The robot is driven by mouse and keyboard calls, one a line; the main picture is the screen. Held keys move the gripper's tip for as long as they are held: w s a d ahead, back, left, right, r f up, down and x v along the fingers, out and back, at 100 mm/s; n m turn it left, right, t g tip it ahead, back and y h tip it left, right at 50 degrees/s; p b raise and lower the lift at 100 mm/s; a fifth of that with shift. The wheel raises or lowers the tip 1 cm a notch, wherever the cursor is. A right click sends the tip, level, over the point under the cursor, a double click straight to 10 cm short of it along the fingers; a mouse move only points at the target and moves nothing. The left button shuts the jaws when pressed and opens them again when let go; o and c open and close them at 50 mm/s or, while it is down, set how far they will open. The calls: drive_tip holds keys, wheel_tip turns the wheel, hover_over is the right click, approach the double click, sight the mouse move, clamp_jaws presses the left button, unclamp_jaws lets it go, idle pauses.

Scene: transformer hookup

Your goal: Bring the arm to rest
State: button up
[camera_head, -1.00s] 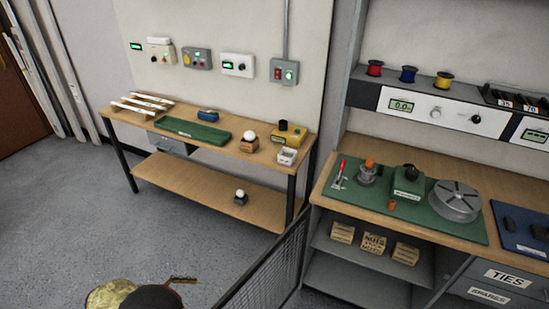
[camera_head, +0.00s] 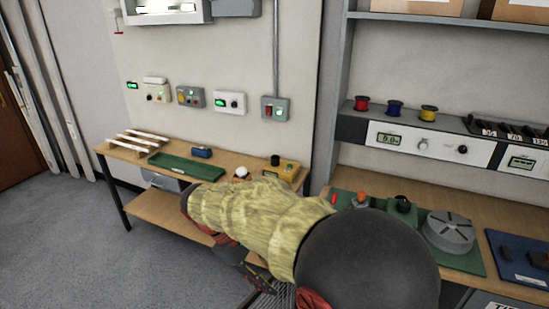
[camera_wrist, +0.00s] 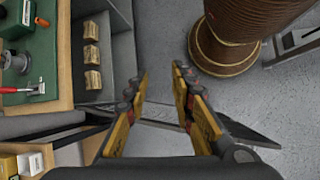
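My gripper (camera_wrist: 160,85) shows in the wrist view with its two fingers apart and nothing between them. It points down over the grey floor, beside the shelf below the workbench. In the head view my yellow-sleeved arm rises across the lower middle, in front of both benches. The arm hides most of the gripper there. The green mat (camera_head: 345,200) with its tools lies on the right bench, partly behind my arm.
A mesh panel (camera_head: 272,298) stands between the benches, close to my arm; its dark edge also shows in the wrist view (camera_wrist: 245,132). A brown ribbed column (camera_wrist: 235,30) stands near the gripper. The left bench (camera_head: 140,165) holds a green tray (camera_head: 187,167). Floor at left is clear.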

drive_tip(key=s+d+r+m+t+y, duration=0.3)
drive_tip(key=s+d+m, duration=0.3)
drive_tip(key=s+d, duration=0.2)
drive_tip(key=s+d+r+m+t+y, duration=0.3)
drive_tip(key=s+d+r+m, duration=0.2)
drive_tip(key=s+d, duration=0.3)
drive_tip(key=shift+d+m+t, duration=0.4)
drive_tip(key=shift+d, duration=1.65)
